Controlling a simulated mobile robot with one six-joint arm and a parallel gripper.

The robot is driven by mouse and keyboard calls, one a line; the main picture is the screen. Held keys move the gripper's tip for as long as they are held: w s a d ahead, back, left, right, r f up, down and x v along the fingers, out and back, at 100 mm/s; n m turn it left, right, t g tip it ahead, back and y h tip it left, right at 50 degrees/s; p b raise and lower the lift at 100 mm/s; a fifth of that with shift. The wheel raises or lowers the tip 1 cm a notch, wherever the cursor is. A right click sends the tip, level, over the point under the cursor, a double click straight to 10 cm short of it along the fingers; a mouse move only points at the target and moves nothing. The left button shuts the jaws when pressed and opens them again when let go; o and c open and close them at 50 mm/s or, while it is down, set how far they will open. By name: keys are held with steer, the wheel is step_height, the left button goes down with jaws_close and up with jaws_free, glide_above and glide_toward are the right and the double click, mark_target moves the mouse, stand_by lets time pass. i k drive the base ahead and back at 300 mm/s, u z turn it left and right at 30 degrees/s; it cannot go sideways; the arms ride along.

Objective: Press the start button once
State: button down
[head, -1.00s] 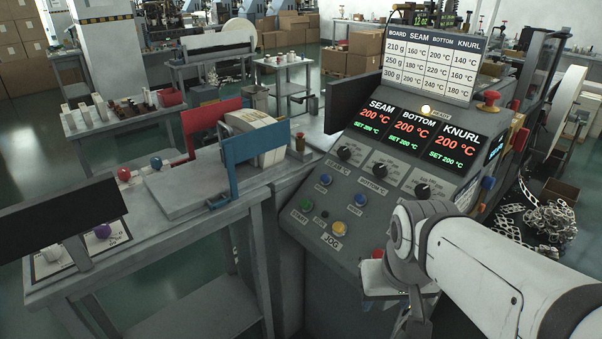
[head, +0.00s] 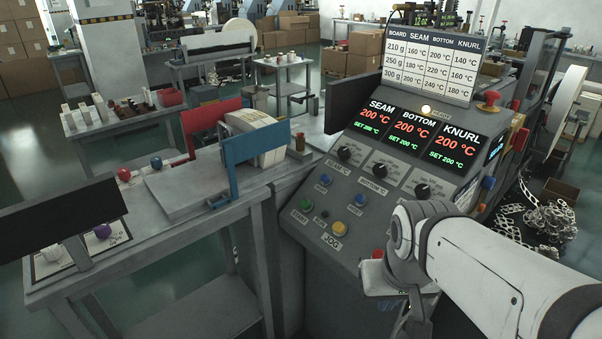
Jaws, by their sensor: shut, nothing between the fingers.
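The start button (head: 305,204) is a green round button labelled START, at the lower left of the sloped grey control panel (head: 300,232). It is uncovered and nothing touches it in this view. My white arm comes in from the lower right and its wrist bends down in front of the panel's right part. The fingers of my gripper do not show; they are hidden or below the frame's edge.
Three displays (head: 410,130) read 200 °C. A workbench (head: 160,235) stands left of the panel.

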mark_target(305, 204)
steer(key=z, duration=0.05)
steer(key=k, duration=0.5)
steer(key=u, duration=1.2)
steer(key=i, duration=0.65)
steer(key=u, duration=0.05)
